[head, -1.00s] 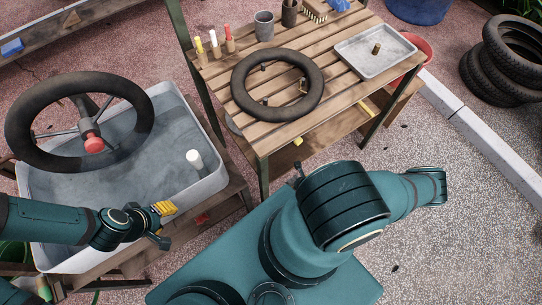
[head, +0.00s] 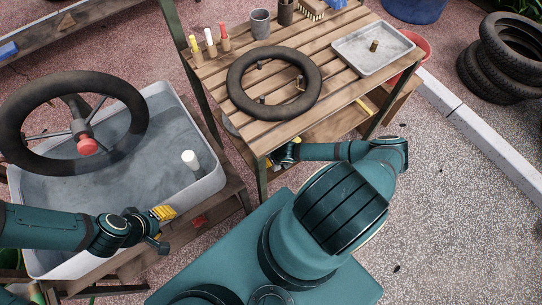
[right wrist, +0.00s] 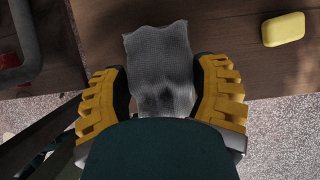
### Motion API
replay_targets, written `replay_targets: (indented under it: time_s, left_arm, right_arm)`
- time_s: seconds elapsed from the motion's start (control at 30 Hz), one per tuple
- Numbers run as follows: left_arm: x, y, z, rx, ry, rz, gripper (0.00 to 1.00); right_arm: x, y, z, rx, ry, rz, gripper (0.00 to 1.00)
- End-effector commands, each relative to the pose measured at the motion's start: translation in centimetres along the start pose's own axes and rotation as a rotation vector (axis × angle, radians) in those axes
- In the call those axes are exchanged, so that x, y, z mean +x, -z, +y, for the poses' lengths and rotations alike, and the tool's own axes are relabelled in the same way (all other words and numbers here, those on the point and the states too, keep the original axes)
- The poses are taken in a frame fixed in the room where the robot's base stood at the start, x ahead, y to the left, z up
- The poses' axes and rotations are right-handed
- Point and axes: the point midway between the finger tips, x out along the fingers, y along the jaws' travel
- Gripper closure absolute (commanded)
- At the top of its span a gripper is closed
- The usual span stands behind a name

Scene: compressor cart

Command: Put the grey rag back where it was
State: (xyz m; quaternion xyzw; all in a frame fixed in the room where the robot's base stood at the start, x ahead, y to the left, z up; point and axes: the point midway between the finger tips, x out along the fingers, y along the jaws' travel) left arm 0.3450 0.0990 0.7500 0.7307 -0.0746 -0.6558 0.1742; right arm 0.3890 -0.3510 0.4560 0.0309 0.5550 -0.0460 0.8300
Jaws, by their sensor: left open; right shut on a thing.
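The grey rag (right wrist: 160,62) is a mesh-like cloth between the yellow finger pads of my right gripper (right wrist: 163,82) in the right wrist view. The gripper is shut on it. The rag's far end lies over a brown wooden board (right wrist: 225,28); I cannot tell if it touches. In the head view my right gripper (head: 284,154) is at the wooden table's front edge, below the top, and the rag cannot be made out there. My left gripper (head: 163,228) is open and empty at the grey tub's front right.
A yellow block (right wrist: 283,29) lies on the board right of the rag. The slatted table (head: 335,95) bears a black ring (head: 235,92) and a grey tray (head: 395,62). A steering wheel (head: 20,150) stands over the grey tub (head: 205,187), which has a white cylinder (head: 190,160).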

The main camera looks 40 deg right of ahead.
Motion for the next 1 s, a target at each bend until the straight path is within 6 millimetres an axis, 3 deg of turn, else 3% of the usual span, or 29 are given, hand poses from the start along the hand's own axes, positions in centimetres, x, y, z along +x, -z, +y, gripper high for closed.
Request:
replay_targets:
  time_s: [0.23, 0.3, 0.43, 0.8, 0.83, 0.9, 1.0]
  left_arm:
    - [0.9, 0.1, -0.3, 0.001, 0.000, 0.004, 0.56]
    - [1.5, 0.1, -0.6, 0.001, 0.000, 0.007, 0.56]
    - [1.3, 0.2, -0.5, 0.001, 0.000, 0.007, 0.56]
    - [1.3, 0.2, -0.5, 0.001, 0.000, 0.007, 0.56]
    - [1.3, 0.2, -0.5, 0.001, 0.000, 0.007, 0.56]
    - [1.3, 0.2, -0.5, 0.001, 0.000, 0.007, 0.56]
    - [1.3, 0.2, -0.5, 0.001, 0.000, 0.007, 0.56]
  right_arm:
    - [1.6, -3.0, 0.1, 0.000, -0.001, -0.001, 0.63]
    - [2.9, -2.0, 0.1, 0.005, -0.001, 0.002, 0.63]
    - [3.8, -1.7, 0.0, 0.000, 0.000, 0.000, 0.63]
    - [4.1, -1.6, 0.0, -0.002, 0.000, -0.001, 0.63]
    - [4.1, -1.6, 0.0, -0.001, 0.000, -0.001, 0.22]
    - [4.1, -1.6, 0.0, -0.001, 0.000, -0.001, 0.00]
    - [4.1, -1.6, 0.0, -0.001, 0.000, -0.001, 0.00]
